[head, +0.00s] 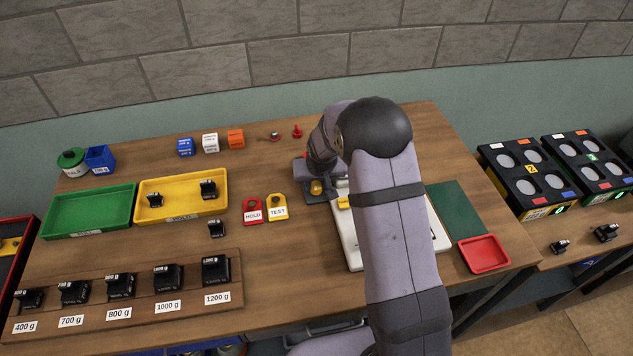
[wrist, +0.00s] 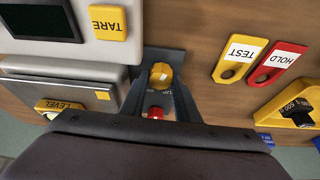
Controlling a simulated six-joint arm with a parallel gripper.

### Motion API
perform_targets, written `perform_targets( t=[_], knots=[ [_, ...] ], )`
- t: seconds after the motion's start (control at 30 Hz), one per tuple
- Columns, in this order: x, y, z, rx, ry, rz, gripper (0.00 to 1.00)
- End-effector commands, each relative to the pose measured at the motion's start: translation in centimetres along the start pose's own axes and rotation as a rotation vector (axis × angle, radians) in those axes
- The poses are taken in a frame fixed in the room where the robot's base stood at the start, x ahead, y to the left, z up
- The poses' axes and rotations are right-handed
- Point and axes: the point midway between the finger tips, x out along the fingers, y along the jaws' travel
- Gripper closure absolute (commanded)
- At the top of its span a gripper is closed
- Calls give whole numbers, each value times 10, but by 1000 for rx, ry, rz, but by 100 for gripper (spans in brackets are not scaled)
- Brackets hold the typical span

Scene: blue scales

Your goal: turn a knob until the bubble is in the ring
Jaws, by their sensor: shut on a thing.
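A yellow knob (wrist: 161,75) sits between the fingertips of my gripper (wrist: 160,82) in the wrist view, and the fingers are shut on it. In the head view the yellow knob (head: 316,187) shows at the left back corner of the white scale (head: 350,245), below my gripper (head: 317,178). The scale's label LEVEL (wrist: 60,105) is at the lower left of the wrist view. Only a sliver of the greenish level shows there, cut off by my gripper's body. I cannot tell where the bubble or its ring is.
The yellow TEST tag (head: 277,207) and red HOLD tag (head: 252,211) lie left of the scale. A yellow tray (head: 180,213) and green tray (head: 90,228) are farther left. A red tray (head: 483,254) lies right. My arm covers much of the scale.

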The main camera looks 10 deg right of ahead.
Motion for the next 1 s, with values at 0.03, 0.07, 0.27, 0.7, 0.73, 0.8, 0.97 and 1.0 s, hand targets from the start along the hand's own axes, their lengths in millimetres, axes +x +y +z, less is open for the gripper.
perform_targets(
  t=[0.03,0.07,0.27,0.7,0.73,0.8,0.97,1.0],
  knots=[
    [2,-1,0,22,1,11,94],
    [3,-1,1,38,1,18,94],
    [7,-2,2,160,5,67,94],
    [4,-2,1,426,2,176,94],
    [4,-2,0,440,2,181,94],
    [3,-2,0,467,2,192,94],
    [2,-2,0,506,0,209,94],
    [1,-2,0,513,0,212,94]
  ],
)
